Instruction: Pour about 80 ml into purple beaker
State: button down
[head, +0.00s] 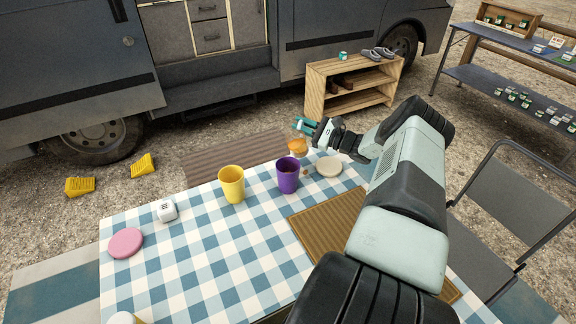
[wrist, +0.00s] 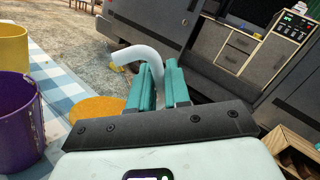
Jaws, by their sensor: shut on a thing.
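The purple beaker (head: 288,176) stands upright on the checked tablecloth; its inside looks dark, and I cannot tell a liquid level. It also shows at the left edge of the wrist view (wrist: 18,125). My gripper (head: 305,125) is just beyond the purple beaker, above the table's far edge. In the wrist view its teal fingers (wrist: 156,88) are shut on a white curved handle (wrist: 146,58). An orange thing (head: 298,147) shows below the gripper, beside the purple beaker; I cannot tell whether it joins the handle. A yellow beaker (head: 231,186) stands left of the purple one.
A beige disc (head: 328,166) lies right of the purple beaker, close to it. A ribbed brown mat (head: 312,228) lies under my arm. A white cube (head: 166,210) and a pink disc (head: 126,243) lie at the left. The cloth's front middle is clear. A wooden shelf (head: 312,92) stands behind.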

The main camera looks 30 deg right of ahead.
jog(key=w+d+f+m, duration=0.1)
jog(key=d+f+m, duration=0.1)
jog(key=m, duration=0.1)
jog(key=w+f+m+h, duration=0.1)
jog(key=f, duration=0.1)
jog(key=shift+w+d+f, duration=0.1)
jog(key=shift+w+d, duration=0.25)
jog(key=shift+d, duration=0.05)
jog(key=shift+w+d+f+m+g, duration=0.25)
jog(key=shift+f+m, duration=0.2)
jog(key=shift+m, duration=0.2)
jog(key=shift+w+d+f+m+g, duration=0.15)
jog(key=shift+w+d+f+m, duration=0.1)
jog(key=shift+f+m, duration=0.3)
